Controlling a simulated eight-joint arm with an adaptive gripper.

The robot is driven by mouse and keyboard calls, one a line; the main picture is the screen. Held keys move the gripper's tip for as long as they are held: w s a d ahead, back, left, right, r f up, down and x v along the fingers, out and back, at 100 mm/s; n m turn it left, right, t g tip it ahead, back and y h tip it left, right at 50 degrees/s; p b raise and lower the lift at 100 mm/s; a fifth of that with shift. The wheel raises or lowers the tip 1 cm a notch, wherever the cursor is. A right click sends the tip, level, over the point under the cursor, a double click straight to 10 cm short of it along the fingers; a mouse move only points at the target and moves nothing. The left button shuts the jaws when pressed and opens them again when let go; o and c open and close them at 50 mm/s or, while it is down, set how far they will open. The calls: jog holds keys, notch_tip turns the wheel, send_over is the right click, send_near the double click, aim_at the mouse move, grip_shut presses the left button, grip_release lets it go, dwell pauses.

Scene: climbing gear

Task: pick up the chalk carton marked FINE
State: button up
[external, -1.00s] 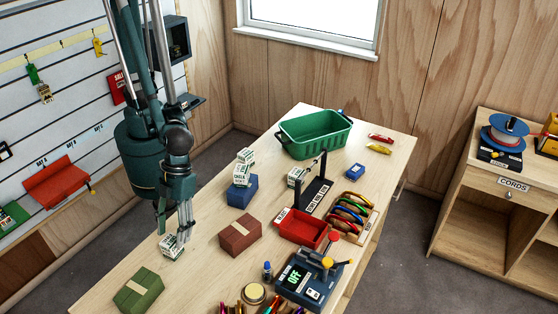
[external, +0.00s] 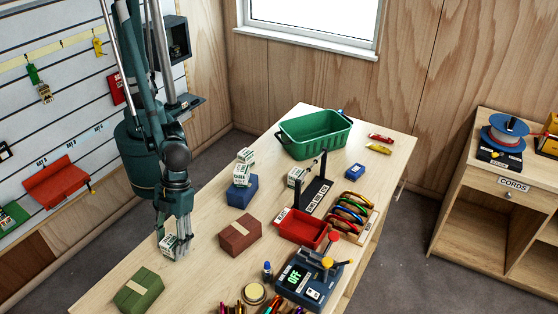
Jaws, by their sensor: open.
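My gripper (external: 172,240) is open and low over the near left part of the table. A small white carton with dark print (external: 169,246) sits between or right beside its fingers. Its label is too small to read. Two more white cartons are stacked, an upper one (external: 245,156) and a lower one (external: 241,174), on a blue block (external: 241,193). Another white carton (external: 296,177) stands beside the black stand. I cannot tell from their print which carton is marked FINE.
A green block (external: 138,289) and a red-brown block (external: 240,235) lie near my gripper. A red tray (external: 302,230), a black stand (external: 316,192), a device reading OFF (external: 309,277) and a green basket (external: 314,134) occupy the table further right and back.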

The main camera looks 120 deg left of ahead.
jog(key=shift+f, duration=0.15)
jog(key=shift+c, duration=0.3)
jog(key=c, duration=0.9)
